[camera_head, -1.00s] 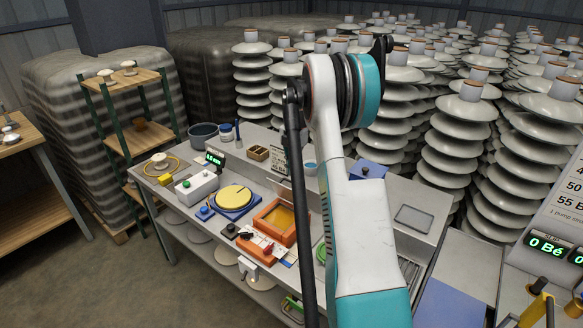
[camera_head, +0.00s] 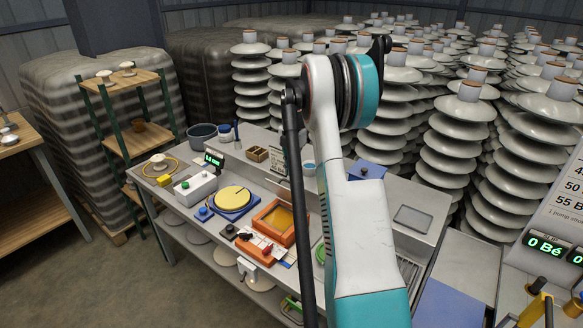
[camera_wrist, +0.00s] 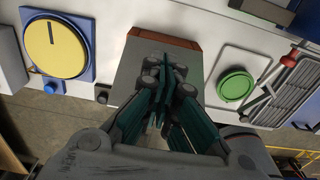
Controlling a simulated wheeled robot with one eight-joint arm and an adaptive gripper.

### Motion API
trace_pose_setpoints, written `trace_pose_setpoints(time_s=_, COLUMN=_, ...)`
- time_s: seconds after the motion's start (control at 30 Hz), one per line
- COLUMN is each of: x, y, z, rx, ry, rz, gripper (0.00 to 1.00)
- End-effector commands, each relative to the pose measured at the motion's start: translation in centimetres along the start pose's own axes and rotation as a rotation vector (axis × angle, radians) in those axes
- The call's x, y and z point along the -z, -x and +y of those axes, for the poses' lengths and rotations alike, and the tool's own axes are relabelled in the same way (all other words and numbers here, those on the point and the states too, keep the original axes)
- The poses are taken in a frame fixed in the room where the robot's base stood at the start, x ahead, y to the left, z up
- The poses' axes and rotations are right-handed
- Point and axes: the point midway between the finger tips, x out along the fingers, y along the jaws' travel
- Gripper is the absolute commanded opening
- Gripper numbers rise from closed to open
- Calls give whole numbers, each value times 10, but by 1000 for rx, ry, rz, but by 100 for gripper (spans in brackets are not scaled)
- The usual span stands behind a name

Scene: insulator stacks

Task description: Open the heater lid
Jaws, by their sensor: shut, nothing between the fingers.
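The heater is an orange open-topped box (camera_head: 273,222) with a yellow-orange inside, on the bench left of my arm in the head view. A pale panel (camera_head: 292,184) stands tilted at its back side and looks like its raised lid. In the wrist view, a flat grey panel (camera_wrist: 128,78) with an orange-brown strip (camera_wrist: 178,42) along its far edge lies beyond my fingers; I cannot tell its tilt. My gripper (camera_wrist: 165,88) is shut and empty in front of this panel; whether it touches it is unclear. In the head view my arm hides the gripper.
A yellow disc on a blue base (camera_head: 232,198) stands left of the heater. A green disc (camera_wrist: 236,86) and a grey grate (camera_wrist: 290,92) lie to the right in the wrist view. A red-handled item (camera_head: 266,250) sits at the heater's front. Tall insulator stacks (camera_head: 452,140) fill the back.

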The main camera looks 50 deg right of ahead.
Motion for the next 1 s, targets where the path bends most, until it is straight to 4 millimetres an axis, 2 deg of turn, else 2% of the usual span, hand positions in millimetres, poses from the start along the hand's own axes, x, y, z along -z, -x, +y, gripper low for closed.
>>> trace_pose_setpoints(time_s=0.17, x=0, y=6, z=0, rx=0, ry=0, rz=0, gripper=0)
trace_pose_setpoints(time_s=0.27, x=0, y=19, z=0, rx=0, ry=0, rz=0, gripper=0)
trace_pose_setpoints(time_s=0.6, x=0, y=86, z=0, rx=0, ry=0, rz=0, gripper=0)
trace_pose_setpoints(time_s=0.73, x=0, y=105, z=0, rx=0, ry=0, rz=0, gripper=0)
trace_pose_setpoints(time_s=0.9, x=1, y=117, z=1, rx=2, ry=0, rz=-3, gripper=0)
trace_pose_setpoints(time_s=1.0, x=13, y=109, z=6, rx=19, ry=1, rz=-33, gripper=0)
